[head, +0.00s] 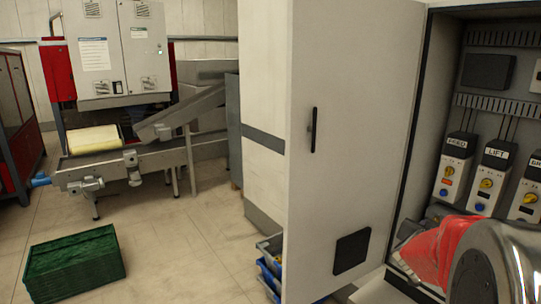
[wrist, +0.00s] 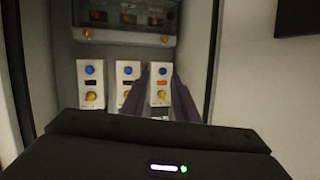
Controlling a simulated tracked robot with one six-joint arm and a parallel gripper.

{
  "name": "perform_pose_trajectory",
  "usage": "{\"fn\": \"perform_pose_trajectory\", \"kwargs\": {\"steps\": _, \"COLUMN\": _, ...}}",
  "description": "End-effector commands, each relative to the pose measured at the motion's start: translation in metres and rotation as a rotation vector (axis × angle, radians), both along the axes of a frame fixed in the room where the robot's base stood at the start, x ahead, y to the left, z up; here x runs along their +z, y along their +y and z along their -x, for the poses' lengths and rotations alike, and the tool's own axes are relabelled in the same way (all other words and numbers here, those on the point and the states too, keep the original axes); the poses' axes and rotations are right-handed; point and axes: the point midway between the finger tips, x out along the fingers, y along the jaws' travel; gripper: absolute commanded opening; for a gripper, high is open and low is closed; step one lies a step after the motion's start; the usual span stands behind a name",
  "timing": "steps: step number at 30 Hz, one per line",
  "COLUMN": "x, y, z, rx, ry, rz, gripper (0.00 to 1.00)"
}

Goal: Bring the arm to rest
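My arm shows at the lower right of the head view as a red section and a shiny metal link, in front of the open control cabinet (head: 425,95). My gripper (wrist: 161,80) shows in the wrist view as two dark fingers standing apart with nothing between them. It points into the cabinet. Behind the fingers is a row of white switch modules with blue buttons and yellow knobs, and the right one (wrist: 160,84) shows between the fingertips. I cannot tell how far the tips are from it. The gripper is hidden in the head view.
The cabinet door (head: 345,130) stands open to the left of my arm. The module labelled LIFT (head: 490,180) hangs in the cabinet. Blue crates (head: 268,272) sit by the door. Floor between is clear.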

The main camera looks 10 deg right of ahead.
Motion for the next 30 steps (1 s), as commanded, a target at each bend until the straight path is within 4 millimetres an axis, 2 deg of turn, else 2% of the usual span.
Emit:
{"fn": "perform_pose_trajectory", "kwargs": {"steps": 7, "x": -0.038, "y": 0.073, "z": -0.010, "rx": 0.202, "ry": 0.103, "rz": -0.202, "gripper": 0.27}}
{"fn": "perform_pose_trajectory", "kwargs": {"steps": 14, "x": -0.060, "y": 0.159, "z": 0.003, "rx": 0.384, "ry": 0.243, "rz": -0.360, "gripper": 0.27}}
{"fn": "perform_pose_trajectory", "kwargs": {"steps": 20, "x": -0.070, "y": 0.235, "z": 0.038, "rx": 0.522, "ry": 0.400, "rz": -0.460, "gripper": 0.27}}
{"fn": "perform_pose_trajectory", "kwargs": {"steps": 24, "x": -0.073, "y": 0.282, "z": 0.075, "rx": 0.601, "ry": 0.526, "rz": -0.504, "gripper": 0.27}}
{"fn": "perform_pose_trajectory", "kwargs": {"steps": 30, "x": -0.073, "y": 0.331, "z": 0.131, "rx": 0.684, "ry": 0.693, "rz": -0.516, "gripper": 0.27}}
